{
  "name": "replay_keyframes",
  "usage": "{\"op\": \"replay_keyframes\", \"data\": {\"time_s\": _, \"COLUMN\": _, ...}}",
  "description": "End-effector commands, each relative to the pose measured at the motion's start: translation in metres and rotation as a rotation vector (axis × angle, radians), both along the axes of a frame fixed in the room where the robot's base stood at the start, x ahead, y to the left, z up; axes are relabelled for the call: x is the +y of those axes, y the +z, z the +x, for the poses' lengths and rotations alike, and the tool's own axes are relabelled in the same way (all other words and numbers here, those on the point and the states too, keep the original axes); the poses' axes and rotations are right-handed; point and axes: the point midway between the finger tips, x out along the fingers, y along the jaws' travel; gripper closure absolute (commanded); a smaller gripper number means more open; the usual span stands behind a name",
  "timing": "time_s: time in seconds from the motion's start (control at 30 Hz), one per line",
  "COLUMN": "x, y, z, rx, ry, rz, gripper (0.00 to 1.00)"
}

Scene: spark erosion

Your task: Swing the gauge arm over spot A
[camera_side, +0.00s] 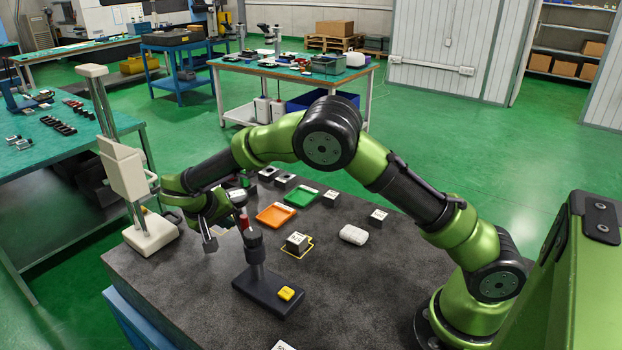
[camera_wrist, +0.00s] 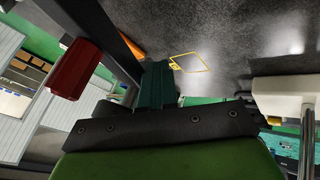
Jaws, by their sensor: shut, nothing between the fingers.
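The gauge stand has a dark base (camera_side: 268,292) with a yellow block on it and an upright post (camera_side: 254,255) with a dark knob. A red cylinder (camera_side: 244,218) shows just above the post; a red cylinder also shows in the wrist view (camera_wrist: 75,70), beside a long dark bar (camera_wrist: 105,35). Whether the bar is the gauge arm I cannot tell. My gripper (camera_side: 208,242) is left of the post, above the dark table; its fingers (camera_wrist: 158,84) look shut and empty. A yellow outlined square with a small tag (camera_wrist: 189,62) is bare; its letter is unreadable.
A block (camera_side: 297,241) stands on another yellow outline. Orange (camera_side: 275,215) and green (camera_side: 301,201) trays, small blocks and a white rounded piece (camera_side: 353,235) lie behind. A white-based column (camera_side: 150,235) stands close left of my gripper. The table's front right is mostly clear.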

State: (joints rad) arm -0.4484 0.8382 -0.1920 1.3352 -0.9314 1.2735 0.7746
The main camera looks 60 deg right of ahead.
Motion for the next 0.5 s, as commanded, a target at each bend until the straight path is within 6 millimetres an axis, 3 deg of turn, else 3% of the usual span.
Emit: {"op": "replay_keyframes", "data": {"time_s": 0.5, "x": -0.052, "y": 0.0, "z": -0.029, "rx": 0.0, "ry": -0.451, "rz": -0.002, "gripper": 1.0}}
